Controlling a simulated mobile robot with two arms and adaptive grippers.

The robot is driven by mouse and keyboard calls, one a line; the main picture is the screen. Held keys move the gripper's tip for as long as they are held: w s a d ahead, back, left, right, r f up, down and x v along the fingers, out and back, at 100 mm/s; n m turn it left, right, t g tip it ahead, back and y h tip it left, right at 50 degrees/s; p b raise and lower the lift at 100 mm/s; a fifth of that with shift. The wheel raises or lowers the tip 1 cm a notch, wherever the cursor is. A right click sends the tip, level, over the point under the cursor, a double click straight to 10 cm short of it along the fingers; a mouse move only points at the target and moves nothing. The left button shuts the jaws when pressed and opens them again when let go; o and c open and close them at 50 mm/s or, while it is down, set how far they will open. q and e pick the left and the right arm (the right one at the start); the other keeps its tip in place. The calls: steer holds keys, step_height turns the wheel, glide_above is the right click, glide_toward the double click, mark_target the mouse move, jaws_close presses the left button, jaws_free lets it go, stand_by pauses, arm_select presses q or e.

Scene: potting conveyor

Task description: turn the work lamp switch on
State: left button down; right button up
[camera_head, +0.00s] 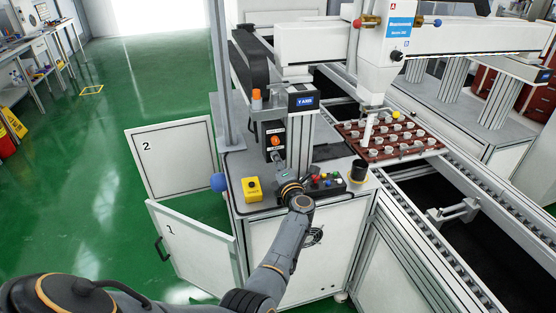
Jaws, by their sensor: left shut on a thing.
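A dark switch box (272,136) with an orange knob and small orange labels is mounted upright on the machine post. My left gripper (279,161) reaches up to the lower part of this box, its fingers closed on a small part there, which I take for the work lamp switch. The fingers cover that part, so its position cannot be read. My left arm comes in from the bottom left across the cabinet front. My right gripper is not in view.
A yellow button box (252,189) and a black control panel (325,185) with coloured buttons flank my left gripper. Cabinet doors (190,243) hang open at left. A brown tray (391,139) sits on the conveyor.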

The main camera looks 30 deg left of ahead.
arm_select(q)
steer(key=shift+a+r, duration=0.1)
stand_by(0.5)
steer(key=c, duration=1.4)
jaws_free()
